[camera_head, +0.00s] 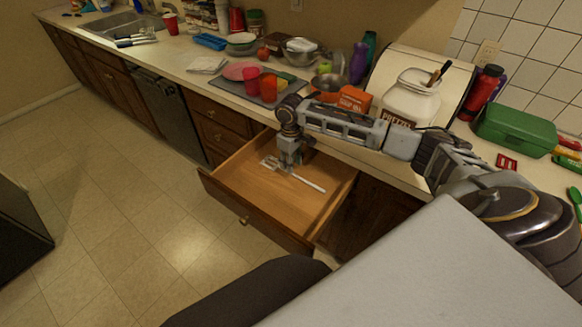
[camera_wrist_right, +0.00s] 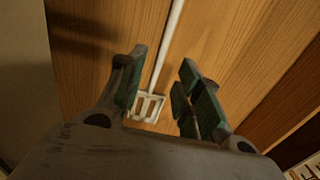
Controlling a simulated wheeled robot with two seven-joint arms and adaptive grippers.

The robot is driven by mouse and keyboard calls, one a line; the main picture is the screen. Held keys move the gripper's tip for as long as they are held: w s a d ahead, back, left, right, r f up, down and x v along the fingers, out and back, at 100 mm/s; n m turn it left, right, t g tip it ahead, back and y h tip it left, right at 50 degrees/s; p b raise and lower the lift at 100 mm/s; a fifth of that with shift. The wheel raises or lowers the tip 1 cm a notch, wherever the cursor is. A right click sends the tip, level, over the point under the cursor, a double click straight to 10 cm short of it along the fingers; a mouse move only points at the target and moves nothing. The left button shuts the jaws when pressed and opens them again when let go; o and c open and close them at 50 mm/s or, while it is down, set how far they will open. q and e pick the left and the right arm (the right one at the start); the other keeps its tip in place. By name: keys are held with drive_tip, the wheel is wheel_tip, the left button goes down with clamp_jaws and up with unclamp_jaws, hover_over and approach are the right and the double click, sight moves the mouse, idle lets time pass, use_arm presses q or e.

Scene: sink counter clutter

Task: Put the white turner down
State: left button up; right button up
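The white turner (camera_head: 309,184) lies in the open wooden drawer (camera_head: 240,190). In the right wrist view its slotted head (camera_wrist_right: 146,107) shows between my finger pads, with the handle running up and away over the wood. My right gripper (camera_head: 287,165) reaches down into the drawer over the head end of the turner and partly hides it in the head view. In the wrist view my right gripper (camera_wrist_right: 162,75) is open, with a clear gap between its fingers; the turner appears apart from both pads. My left gripper is not in view.
The counter above the drawer is cluttered: a dark mat with red cups (camera_head: 268,88), a white pretzel jar (camera_head: 410,98), a green box (camera_head: 515,131) and several bottles. The drawer is otherwise bare around the turner. Open floor (camera_head: 130,220) lies to the left.

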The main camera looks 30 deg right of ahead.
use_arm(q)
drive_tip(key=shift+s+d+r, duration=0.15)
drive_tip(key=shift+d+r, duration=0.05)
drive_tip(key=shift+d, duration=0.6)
use_arm(e)
wheel_tip(320, 180, up, 8)
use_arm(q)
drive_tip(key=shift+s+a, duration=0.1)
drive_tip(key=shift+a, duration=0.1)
use_arm(e)
drive_tip(key=shift+f, duration=0.1)
use_arm(q)
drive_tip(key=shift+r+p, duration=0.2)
drive_tip(key=shift+p, duration=0.2)
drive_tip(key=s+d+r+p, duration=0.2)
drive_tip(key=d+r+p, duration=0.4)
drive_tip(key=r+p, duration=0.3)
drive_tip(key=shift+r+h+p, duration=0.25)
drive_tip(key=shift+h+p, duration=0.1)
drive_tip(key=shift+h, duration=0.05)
use_arm(e)
wheel_tip(320, 180, up, 10)
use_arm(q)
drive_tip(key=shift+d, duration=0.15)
